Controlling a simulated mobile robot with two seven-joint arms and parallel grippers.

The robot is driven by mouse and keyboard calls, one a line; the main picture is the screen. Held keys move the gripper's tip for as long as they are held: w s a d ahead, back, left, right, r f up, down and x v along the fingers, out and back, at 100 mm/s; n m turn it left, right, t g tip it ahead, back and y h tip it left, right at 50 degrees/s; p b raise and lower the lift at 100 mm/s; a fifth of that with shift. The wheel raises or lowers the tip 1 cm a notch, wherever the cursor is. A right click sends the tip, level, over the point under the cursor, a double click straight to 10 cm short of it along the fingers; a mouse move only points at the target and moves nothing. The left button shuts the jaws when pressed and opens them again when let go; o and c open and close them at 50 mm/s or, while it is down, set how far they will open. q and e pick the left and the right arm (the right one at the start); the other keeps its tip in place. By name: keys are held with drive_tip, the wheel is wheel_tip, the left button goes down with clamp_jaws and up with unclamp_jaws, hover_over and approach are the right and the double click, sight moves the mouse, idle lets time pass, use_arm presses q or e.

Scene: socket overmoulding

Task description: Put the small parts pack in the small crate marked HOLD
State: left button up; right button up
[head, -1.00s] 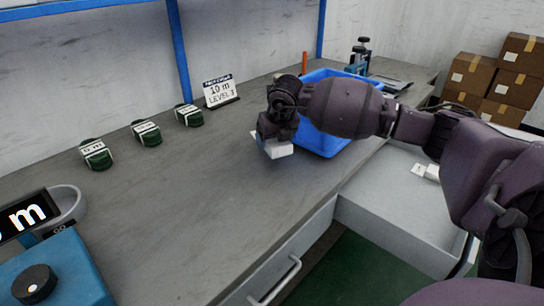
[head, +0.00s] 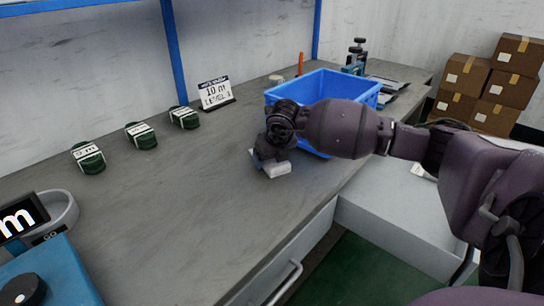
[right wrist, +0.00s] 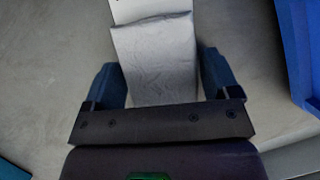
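My right gripper (head: 270,160) is over the grey bench, just in front and left of a blue crate (head: 325,84). It is shut on a small white pack (head: 277,169). In the right wrist view the wrinkled pale pack (right wrist: 158,62) lies between the two blue-grey fingers of the gripper (right wrist: 160,80), close to both, with a white strip at its far end. The pack is low over the bench; I cannot tell if it touches. The crate's wall (right wrist: 300,45) also shows there at the right. No HOLD marking is visible. My left gripper is out of view.
Several dark green labelled parts (head: 141,135) stand in a row at the left back, beside a sign (head: 215,92) reading 10 m. A blue device (head: 45,275) with a knob is front left. A white open drawer or tray (head: 395,210) is right of the bench. The bench middle is clear.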

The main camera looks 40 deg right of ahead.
drive_tip(key=shift+o, duration=1.2)
